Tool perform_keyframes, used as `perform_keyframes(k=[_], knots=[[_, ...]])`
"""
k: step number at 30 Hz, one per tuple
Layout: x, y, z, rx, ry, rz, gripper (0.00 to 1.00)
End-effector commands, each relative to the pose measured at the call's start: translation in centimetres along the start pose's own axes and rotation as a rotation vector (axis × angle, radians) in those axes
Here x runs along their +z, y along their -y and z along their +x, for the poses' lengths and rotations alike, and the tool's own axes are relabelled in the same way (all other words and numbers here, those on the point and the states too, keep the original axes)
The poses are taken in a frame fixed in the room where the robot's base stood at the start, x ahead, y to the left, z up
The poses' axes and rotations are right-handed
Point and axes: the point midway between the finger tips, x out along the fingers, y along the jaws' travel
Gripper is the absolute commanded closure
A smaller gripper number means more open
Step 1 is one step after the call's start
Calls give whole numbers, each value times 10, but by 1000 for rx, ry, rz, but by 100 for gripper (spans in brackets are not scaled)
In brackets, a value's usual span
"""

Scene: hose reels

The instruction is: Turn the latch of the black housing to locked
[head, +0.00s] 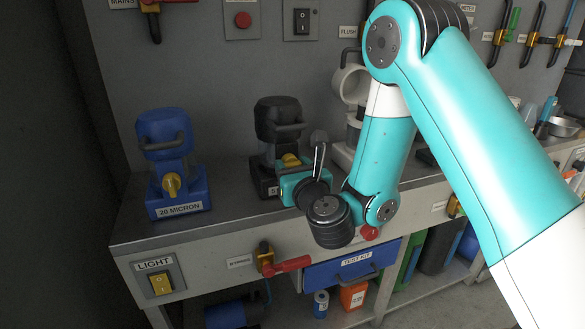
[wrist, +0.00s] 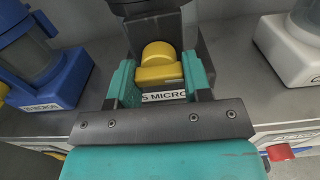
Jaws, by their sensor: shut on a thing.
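The black housing (head: 278,119) stands on the bench, with a handle across its upper part. Its yellow latch (head: 291,160) sits low on the front, above a white label that reads in part "5 MICRO" in the wrist view. My gripper (wrist: 160,82) is at the front of the black housing (wrist: 152,22), with its two teal fingers on either side of the yellow latch (wrist: 158,66). The fingers are shut on the latch. In the head view my wrist hides part of the housing's lower front.
A blue housing (head: 166,150) labelled "20 MICRON" stands to the left, and a white housing (head: 349,90) to the right, partly behind my arm. Below the bench edge are a red-handled bypass valve (head: 286,265) and a blue drawer (head: 335,271).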

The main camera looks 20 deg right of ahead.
Motion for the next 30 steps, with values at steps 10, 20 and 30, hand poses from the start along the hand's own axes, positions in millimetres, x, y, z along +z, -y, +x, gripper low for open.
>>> perform_keyframes(k=[10, 20, 30], knots=[[1, 0, 0, -3, -1, -95, 78], [1, 1, 0, -1, -2, -364, 78], [2, 1, -1, 1, -2, -689, 78]])
